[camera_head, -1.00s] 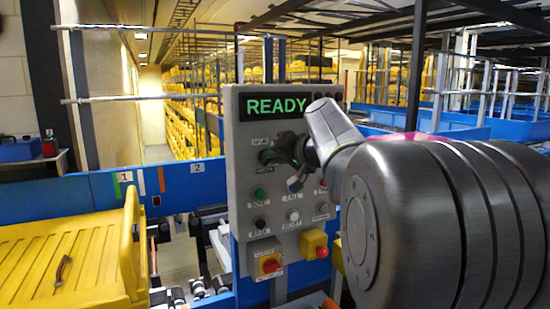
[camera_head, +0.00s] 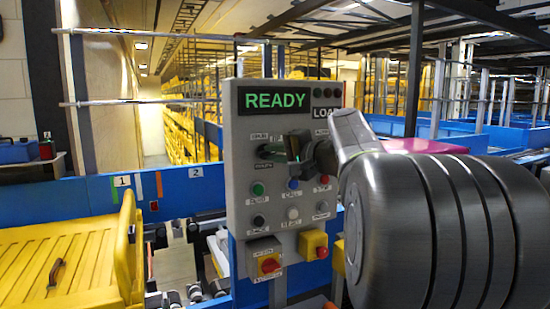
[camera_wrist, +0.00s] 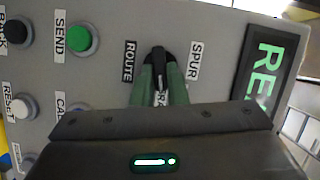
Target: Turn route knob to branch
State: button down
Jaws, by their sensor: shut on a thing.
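The route knob (camera_wrist: 158,55) is black and sits on the grey control panel (camera_head: 240,200), with the ROUTE label on its left and the SPUR label on its right in the wrist view. My gripper (camera_wrist: 160,75) is shut on the knob, one green finger on each side. Part of another label shows between the fingers, mostly covered. In the head view my gripper (camera_head: 293,147) reaches the panel from the right and hides much of the knob. The knob's exact pointing is hard to tell. The panel display (camera_head: 276,100) reads READY in green.
Below the knob are several push buttons, including a green one (camera_head: 258,189). A yellow tray (camera_head: 60,260) rests at the left by the conveyor.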

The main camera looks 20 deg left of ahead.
jog(key=shift+m, duration=0.3)
jog(key=c, duration=1.4)
grip_release()
jog(key=shift+c, duration=0.2)
jog(key=shift+d, duration=0.15)
jog(key=f+b+v, duration=0.1)
jog(key=b+v, duration=0.1)
jog(key=v, duration=1.1)
jog(key=shift+d+r, duration=0.3)
jog(key=shift+d, duration=0.05)
jog(key=shift+a, duration=0.1)
jog(key=p+x, duration=0.1)
jog(key=x, duration=1.2)
jog(key=shift+a+r+p, duration=0.15)
jog(key=shift+a+p, duration=0.25)
